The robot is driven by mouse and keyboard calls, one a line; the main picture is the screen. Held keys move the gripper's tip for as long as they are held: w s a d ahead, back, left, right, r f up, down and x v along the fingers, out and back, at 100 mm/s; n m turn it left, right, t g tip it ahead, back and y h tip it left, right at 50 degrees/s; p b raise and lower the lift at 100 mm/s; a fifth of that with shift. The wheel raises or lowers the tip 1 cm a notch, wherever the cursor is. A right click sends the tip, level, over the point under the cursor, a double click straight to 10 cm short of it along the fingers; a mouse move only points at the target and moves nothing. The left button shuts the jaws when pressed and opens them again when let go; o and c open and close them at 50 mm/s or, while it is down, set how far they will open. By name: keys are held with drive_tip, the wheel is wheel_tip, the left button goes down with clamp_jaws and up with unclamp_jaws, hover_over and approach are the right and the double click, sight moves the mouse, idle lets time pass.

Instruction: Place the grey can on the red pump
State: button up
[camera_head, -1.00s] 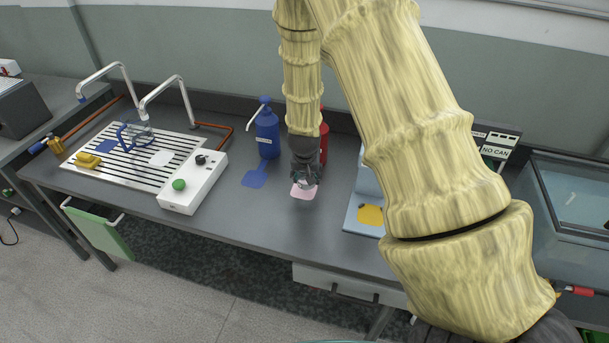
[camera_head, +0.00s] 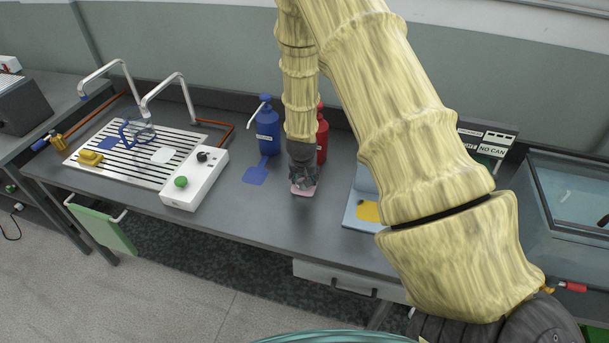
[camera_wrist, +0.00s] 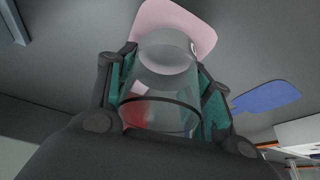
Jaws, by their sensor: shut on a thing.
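My gripper (camera_head: 303,180) is shut on the grey can, with a finger on each side of it. In the wrist view the can (camera_wrist: 158,85) looks like a see-through grey cylinder, with a red patch showing at its near end. Its far end overlaps the pink pad (camera_wrist: 203,17); whether it touches the pad I cannot tell. In the head view the gripper hangs over this pad (camera_head: 303,193), hiding most of it and the can. The red pump (camera_head: 322,142) is a red bottle right behind my gripper, partly hidden by my arm.
A blue pump bottle (camera_head: 267,130) with a blue pad (camera_head: 256,175) stands to the left. Further left are a white control box (camera_head: 196,180) and a slatted drain plate (camera_head: 120,172). A light blue stand (camera_head: 352,215) with a yellow patch is to the right.

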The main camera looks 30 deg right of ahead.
drive_tip(key=shift+f, duration=0.2)
drive_tip(key=o, duration=0.8)
drive_tip(key=shift+r, duration=0.2)
drive_tip(key=shift+s+a+r+b, duration=0.1)
drive_tip(key=shift+r+b, duration=0.35)
drive_tip(key=shift+r, duration=0.05)
drive_tip(key=shift+b+v, duration=0.5)
drive_tip(key=shift+v, duration=0.45)
drive_tip(key=s+a+b, duration=0.1)
drive_tip(key=s+a, duration=0.1)
drive_tip(key=s, duration=0.1)
drive_tip(key=s+a+b, duration=0.1)
drive_tip(key=s+a, duration=0.2)
drive_tip(key=s+a+b, duration=0.1)
drive_tip(key=s+a, duration=0.1)
drive_tip(key=s, duration=0.1)
drive_tip(key=shift+s+a, duration=0.2)
drive_tip(key=shift+a, duration=0.05)
